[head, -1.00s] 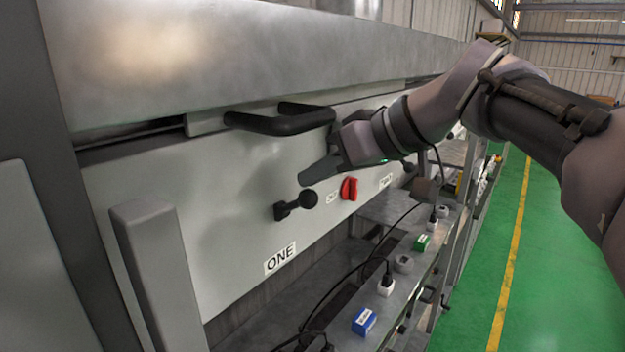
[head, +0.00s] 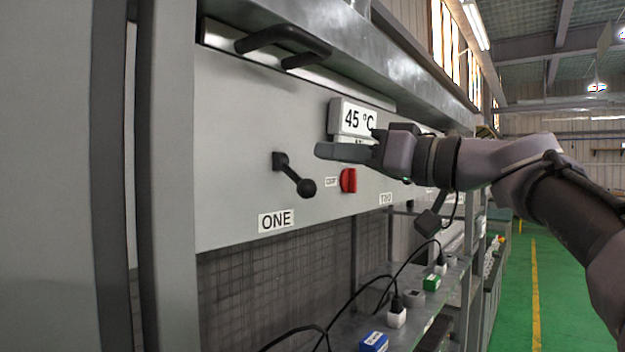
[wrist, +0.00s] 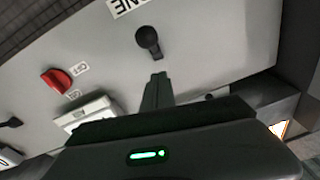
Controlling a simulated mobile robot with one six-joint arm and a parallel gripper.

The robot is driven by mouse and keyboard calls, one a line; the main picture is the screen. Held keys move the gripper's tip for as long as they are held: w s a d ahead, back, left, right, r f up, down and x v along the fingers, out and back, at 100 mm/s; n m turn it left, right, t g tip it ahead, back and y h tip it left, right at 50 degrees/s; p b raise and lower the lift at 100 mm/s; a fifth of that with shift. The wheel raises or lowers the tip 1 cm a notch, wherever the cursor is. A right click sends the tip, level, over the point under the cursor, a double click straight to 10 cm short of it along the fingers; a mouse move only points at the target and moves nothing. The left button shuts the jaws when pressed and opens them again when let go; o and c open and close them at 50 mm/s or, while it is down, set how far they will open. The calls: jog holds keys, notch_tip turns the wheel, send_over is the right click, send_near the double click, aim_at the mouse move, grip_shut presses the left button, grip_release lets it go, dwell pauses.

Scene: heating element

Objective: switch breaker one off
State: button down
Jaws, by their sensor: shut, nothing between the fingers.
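Breaker one is a black lever with a ball knob (head: 306,188) on the grey panel, above the label ONE (head: 276,220). Its arm slants down and right from its mount in the head view. In the wrist view the knob (wrist: 148,36) is just beyond the fingertips, near the label's edge. My gripper (head: 322,151) is shut and empty, above and slightly right of the knob in the head view. The shut fingers (wrist: 158,80) point toward the lever in the wrist view, with a small gap showing between them and the knob.
A red rotary switch (head: 348,180) sits right of the lever, below a 45 °C display (head: 353,118) close to my gripper. A black handle (head: 285,40) juts out above. Label TWO (head: 386,198) is farther right. Cables and plugs (head: 397,314) lie on the shelf below.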

jog(key=shift+t+y, duration=0.3)
jog(key=shift+y, duration=0.1)
notch_tip(320, 180, down, 5)
jog(key=b, duration=0.8)
jog(key=shift+f, duration=0.15)
jog(key=shift+f+b, duration=0.1)
jog(key=shift+b, duration=0.2)
